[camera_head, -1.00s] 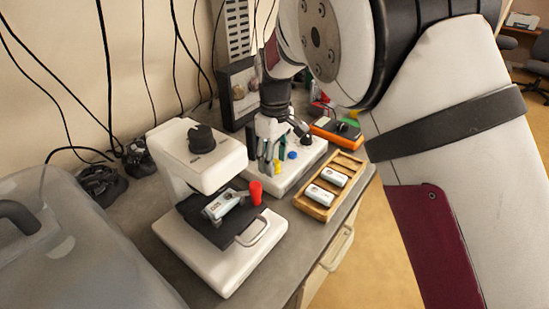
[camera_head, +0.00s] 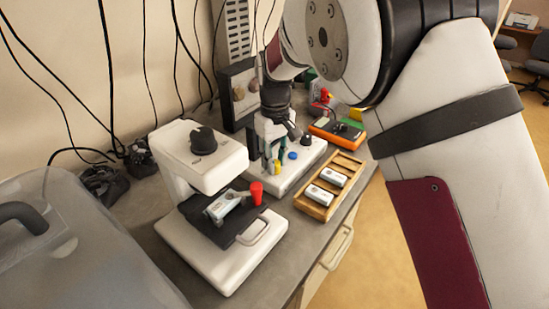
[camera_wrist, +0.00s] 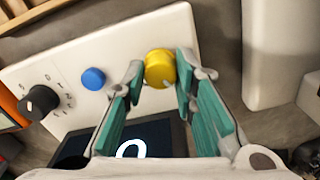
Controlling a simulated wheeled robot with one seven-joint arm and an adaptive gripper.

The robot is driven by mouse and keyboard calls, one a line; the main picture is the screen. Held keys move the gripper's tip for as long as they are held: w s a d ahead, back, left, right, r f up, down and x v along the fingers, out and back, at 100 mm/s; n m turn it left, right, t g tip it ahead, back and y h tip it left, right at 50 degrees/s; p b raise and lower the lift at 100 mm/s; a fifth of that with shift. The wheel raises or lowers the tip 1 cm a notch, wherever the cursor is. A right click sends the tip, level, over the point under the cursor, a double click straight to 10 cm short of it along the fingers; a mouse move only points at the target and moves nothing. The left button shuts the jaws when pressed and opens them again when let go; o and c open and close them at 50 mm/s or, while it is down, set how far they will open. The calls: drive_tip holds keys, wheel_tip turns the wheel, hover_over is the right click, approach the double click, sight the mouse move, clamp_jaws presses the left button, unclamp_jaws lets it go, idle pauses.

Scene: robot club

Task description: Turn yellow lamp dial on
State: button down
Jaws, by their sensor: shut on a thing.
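The yellow dial (camera_wrist: 160,66) sits on a white control panel (camera_wrist: 65,60), with a small white mark on its lower edge in the wrist view. My gripper (camera_wrist: 159,75) is shut on the dial, one teal finger on each side. In the head view the yellow dial (camera_head: 277,167) shows just below my gripper (camera_head: 271,158), partly hidden by the fingers. A blue button (camera_wrist: 93,78) and a black knob (camera_wrist: 41,100) with markings stand to the left on the same panel. A dark display (camera_wrist: 135,145) shows a bright round figure, partly covered by my gripper.
A white device with a black top knob (camera_head: 203,140) and a red knob (camera_head: 257,192) stands in front. A wooden tray (camera_head: 318,211) holding white blocks lies to the right. An orange box (camera_head: 337,132) is behind it. A clear bin (camera_head: 80,255) fills the lower left.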

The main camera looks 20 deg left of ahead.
drive_tip(key=m, duration=0.3)
drive_tip(key=shift+r+m+p, duration=0.1)
drive_tip(key=shift+m+p, duration=0.25)
drive_tip(key=shift+m, duration=0.05)
drive_tip(key=m, duration=0.3)
drive_tip(key=shift+m+p, duration=0.3)
drive_tip(key=shift+p, duration=0.1)
drive_tip(key=m, duration=0.3)
drive_tip(key=shift+m+p, duration=0.3)
drive_tip(key=shift+p, duration=0.05)
drive_tip(key=shift+m+p, duration=0.3)
drive_tip(key=shift+m, duration=1.5)
drive_tip(key=c, duration=1.3)
unclamp_jaws()
